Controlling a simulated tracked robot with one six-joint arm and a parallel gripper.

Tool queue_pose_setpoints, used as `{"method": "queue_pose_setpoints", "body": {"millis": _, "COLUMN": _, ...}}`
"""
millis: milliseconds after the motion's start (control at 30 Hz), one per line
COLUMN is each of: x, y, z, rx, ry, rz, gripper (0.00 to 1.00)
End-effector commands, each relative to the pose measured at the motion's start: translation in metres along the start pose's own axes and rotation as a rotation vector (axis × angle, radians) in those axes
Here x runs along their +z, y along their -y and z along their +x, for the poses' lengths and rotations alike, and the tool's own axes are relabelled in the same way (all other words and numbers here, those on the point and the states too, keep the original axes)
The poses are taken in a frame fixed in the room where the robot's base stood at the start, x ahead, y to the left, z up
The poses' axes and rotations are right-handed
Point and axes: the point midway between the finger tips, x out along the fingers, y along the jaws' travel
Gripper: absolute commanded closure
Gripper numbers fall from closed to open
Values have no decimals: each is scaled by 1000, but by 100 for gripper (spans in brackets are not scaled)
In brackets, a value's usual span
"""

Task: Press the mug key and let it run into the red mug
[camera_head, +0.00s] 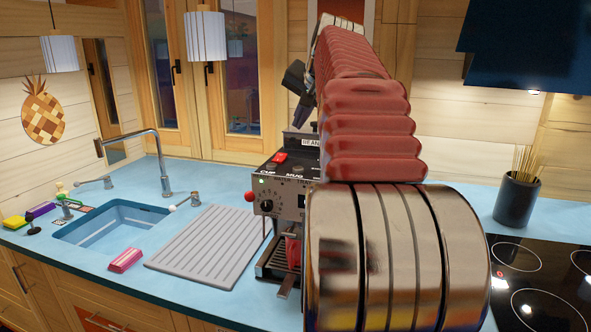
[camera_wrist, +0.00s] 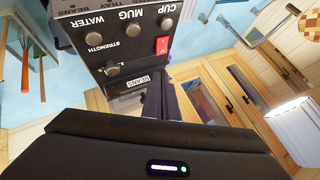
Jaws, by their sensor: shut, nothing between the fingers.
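The coffee machine (camera_head: 283,190) stands on the blue counter, partly hidden by my arm. Its panel carries a CUP label and a MUG label (camera_head: 294,176), with a red switch (camera_head: 280,157) behind them. The wrist view shows the panel upside down, with the MUG label (camera_wrist: 128,22) and several round metal knobs or keys. The red mug (camera_head: 293,252) sits at the machine's front below the panel, partly hidden by my arm. My gripper (camera_head: 300,112) is shut and empty above the machine's top, apart from the keys; its dark fingers show in the wrist view (camera_wrist: 160,88).
A sink (camera_head: 110,228) with a tall tap and a ridged grey draining board (camera_head: 210,247) are left of the machine. A pink block (camera_head: 126,260) lies between them. A dark pot of sticks (camera_head: 516,197) and a black hob (camera_head: 540,285) are at the right.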

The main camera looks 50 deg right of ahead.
Motion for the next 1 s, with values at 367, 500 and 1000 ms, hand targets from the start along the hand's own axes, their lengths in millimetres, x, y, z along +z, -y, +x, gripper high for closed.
{"method": "queue_pose_setpoints", "body": {"millis": 367, "x": 12, "y": -11, "z": 14, "rx": 1, "ry": 2, "rz": 0, "gripper": 100}}
{"method": "queue_pose_setpoints", "body": {"millis": 500, "x": 19, "y": -19, "z": 25, "rx": 1, "ry": 2, "rz": 0, "gripper": 100}}
{"method": "queue_pose_setpoints", "body": {"millis": 1000, "x": 43, "y": -43, "z": 58, "rx": 1, "ry": 1, "rz": 0, "gripper": 100}}
